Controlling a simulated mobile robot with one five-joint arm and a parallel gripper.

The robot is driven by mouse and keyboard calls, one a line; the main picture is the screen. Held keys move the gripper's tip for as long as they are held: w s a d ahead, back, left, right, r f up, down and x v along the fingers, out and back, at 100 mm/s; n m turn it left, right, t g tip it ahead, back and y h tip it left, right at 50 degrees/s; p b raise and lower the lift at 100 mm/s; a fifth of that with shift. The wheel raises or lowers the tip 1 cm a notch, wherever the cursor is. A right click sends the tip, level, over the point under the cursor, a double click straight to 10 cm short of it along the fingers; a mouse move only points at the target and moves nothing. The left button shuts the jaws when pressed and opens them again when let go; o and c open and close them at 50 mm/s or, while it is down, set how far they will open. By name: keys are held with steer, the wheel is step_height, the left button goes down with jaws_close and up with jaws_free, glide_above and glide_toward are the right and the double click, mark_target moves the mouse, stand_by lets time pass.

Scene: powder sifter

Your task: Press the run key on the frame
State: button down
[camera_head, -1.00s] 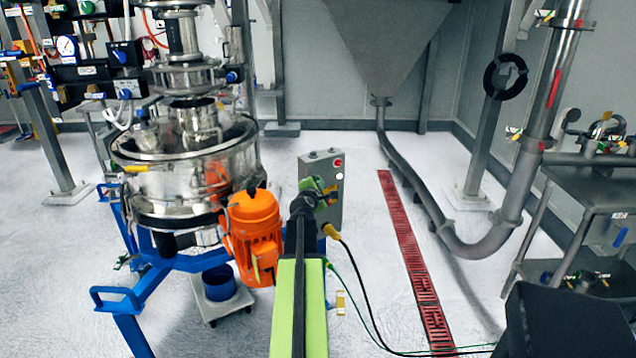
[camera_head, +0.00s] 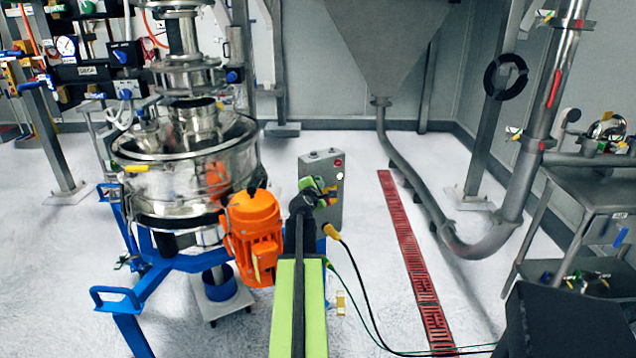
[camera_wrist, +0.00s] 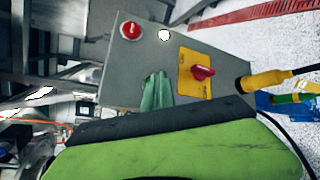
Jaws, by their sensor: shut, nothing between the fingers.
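The grey control box (camera_head: 334,167) stands on the frame beside the orange motor (camera_head: 253,236). It also fills the middle of the wrist view (camera_wrist: 150,60). It carries a red round button (camera_wrist: 131,31), a white round key (camera_wrist: 164,35) and a red rotary switch (camera_wrist: 202,73) on a yellow plate. I cannot read which one is the run key. My gripper (camera_head: 320,190) is shut and empty in front of the box face. Its green fingertips (camera_wrist: 157,92) cover part of the face, left of the yellow plate in the wrist view. I cannot tell whether they touch it.
The steel sifter (camera_head: 185,165) stands on a blue frame (camera_head: 150,285) at left. A yellow plug (camera_head: 330,231) with a black cable sits below the box. A red floor grate (camera_head: 410,260) runs at right. A steel pipe (camera_head: 480,245) and a cart (camera_head: 585,200) stand farther right.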

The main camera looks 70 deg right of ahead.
steer(key=shift+s+a, duration=0.5)
steer(key=shift+s, duration=0.05)
steer(key=s+a, duration=0.1)
steer(key=s, duration=0.1)
steer(key=s+a, duration=0.2)
stand_by(0.4)
stand_by(0.6)
